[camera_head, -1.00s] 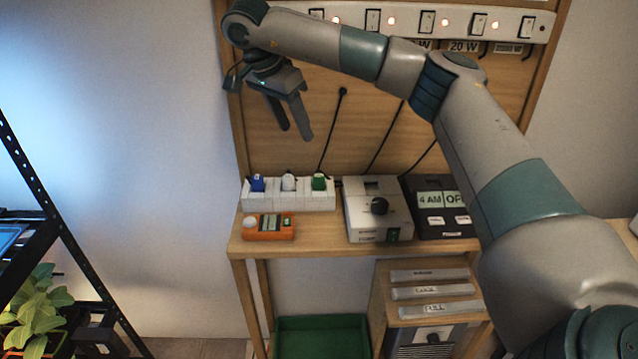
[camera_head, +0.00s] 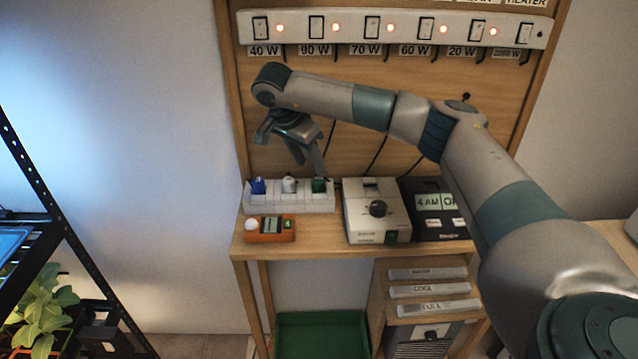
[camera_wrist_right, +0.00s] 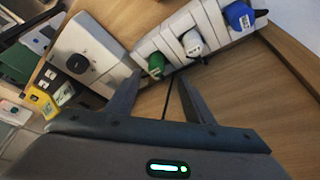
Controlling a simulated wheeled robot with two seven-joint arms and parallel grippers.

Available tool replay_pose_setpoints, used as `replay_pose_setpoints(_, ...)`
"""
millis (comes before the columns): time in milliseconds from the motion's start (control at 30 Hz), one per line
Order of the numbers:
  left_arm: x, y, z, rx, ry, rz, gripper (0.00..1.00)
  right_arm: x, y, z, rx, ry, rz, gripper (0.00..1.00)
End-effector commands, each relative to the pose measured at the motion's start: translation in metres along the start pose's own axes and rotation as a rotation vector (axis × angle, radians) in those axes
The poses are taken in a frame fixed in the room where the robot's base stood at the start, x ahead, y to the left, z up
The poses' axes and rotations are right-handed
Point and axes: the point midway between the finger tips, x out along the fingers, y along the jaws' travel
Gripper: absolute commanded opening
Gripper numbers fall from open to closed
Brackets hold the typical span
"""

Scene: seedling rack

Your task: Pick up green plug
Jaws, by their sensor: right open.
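The green plug (camera_head: 319,185) stands in the right end of a white socket strip (camera_head: 290,203) on the wooden shelf. In the right wrist view the green plug (camera_wrist_right: 156,65) shows just beyond the fingertips, nearer the left finger. My right gripper (camera_head: 311,170) is open and empty, pointing down just above and behind the green plug; it also shows in the right wrist view (camera_wrist_right: 160,85). I cannot tell whether a finger touches the plug. A white plug (camera_head: 289,185) and a blue plug (camera_head: 258,186) stand to its left in the same strip. My left gripper is not in view.
An orange meter (camera_head: 270,229) lies in front of the strip. A grey box with a black knob (camera_head: 376,232) and a black timer box (camera_head: 435,229) stand to the right. A switch panel (camera_head: 395,27) is above. A green bin (camera_head: 322,318) is below.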

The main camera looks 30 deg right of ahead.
Motion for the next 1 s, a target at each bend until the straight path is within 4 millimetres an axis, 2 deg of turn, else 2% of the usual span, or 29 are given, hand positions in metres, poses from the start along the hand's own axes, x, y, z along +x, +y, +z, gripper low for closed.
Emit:
replay_pose_setpoints(367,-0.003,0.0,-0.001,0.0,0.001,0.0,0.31,0.002,0.001,-0.001,0.0,0.0,0.002,0.47)
replay_pose_setpoints(667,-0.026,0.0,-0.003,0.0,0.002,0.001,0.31,0.03,0.009,-0.004,-0.001,0.0,0.005,0.47)
replay_pose_setpoints(800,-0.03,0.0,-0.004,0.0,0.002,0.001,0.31,0.047,0.008,-0.003,-0.001,0.0,0.003,0.47)
replay_pose_setpoints(1000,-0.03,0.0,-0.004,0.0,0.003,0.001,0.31,0.053,0.008,-0.002,-0.001,0.0,0.001,0.47)
